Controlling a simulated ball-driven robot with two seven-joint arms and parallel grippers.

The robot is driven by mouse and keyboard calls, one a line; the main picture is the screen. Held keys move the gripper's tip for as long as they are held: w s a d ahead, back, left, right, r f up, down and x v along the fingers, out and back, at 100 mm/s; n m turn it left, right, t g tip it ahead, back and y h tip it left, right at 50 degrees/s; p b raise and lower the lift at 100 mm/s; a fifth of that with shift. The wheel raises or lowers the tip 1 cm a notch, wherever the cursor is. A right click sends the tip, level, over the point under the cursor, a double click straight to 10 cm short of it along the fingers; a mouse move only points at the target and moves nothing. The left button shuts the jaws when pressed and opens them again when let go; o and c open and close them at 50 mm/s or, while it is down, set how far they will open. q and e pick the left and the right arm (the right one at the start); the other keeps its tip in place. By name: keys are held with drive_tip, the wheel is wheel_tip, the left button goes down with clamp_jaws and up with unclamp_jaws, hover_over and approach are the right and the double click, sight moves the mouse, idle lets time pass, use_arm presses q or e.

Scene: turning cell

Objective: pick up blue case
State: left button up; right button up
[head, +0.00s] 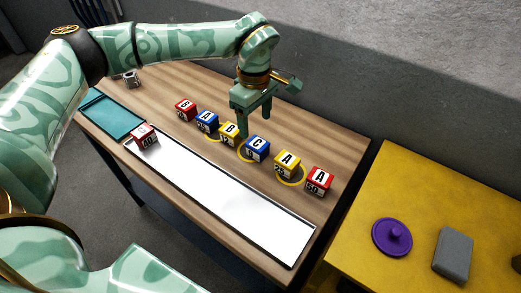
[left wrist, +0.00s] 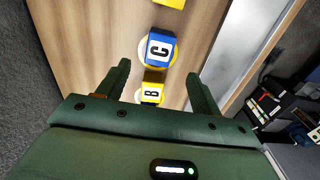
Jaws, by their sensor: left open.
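Two blue cases stand in a row of lettered cases on the wooden table. One blue case (head: 257,148) is right of the row's middle, and it shows with a letter C in the left wrist view (left wrist: 159,46). The other blue case (head: 207,121) is further left. A yellow case (head: 229,133) marked B stands between them; it shows between my fingers in the left wrist view (left wrist: 152,88). My left gripper (head: 253,118) is open and empty, pointing down above the row, close to the C case and the B case. My right gripper is not in view.
Red cases (head: 185,110) (head: 319,181) stand at the row's ends, and a yellow case (head: 287,164) is near the right end. A white tray (head: 220,190) runs along the front, with a red case (head: 145,137) at its left. A yellow table (head: 365,190) is at right.

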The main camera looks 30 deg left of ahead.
sight(258, 143)
use_arm(q)
wheel_tip(258, 143, down, 4)
drive_tip(key=shift+a+r, duration=0.1)
drive_tip(key=f, duration=0.1)
drive_tip(key=f+b, duration=0.1)
drive_tip(key=f, duration=0.1)
drive_tip(key=f+b, duration=0.1)
drive_tip(key=f, duration=0.1)
drive_tip(key=shift+d+f, duration=0.2)
drive_tip(key=shift+d, duration=0.1)
drive_tip(key=shift+r, duration=0.1)
drive_tip(key=shift+c, duration=0.6)
drive_tip(key=c, duration=1)
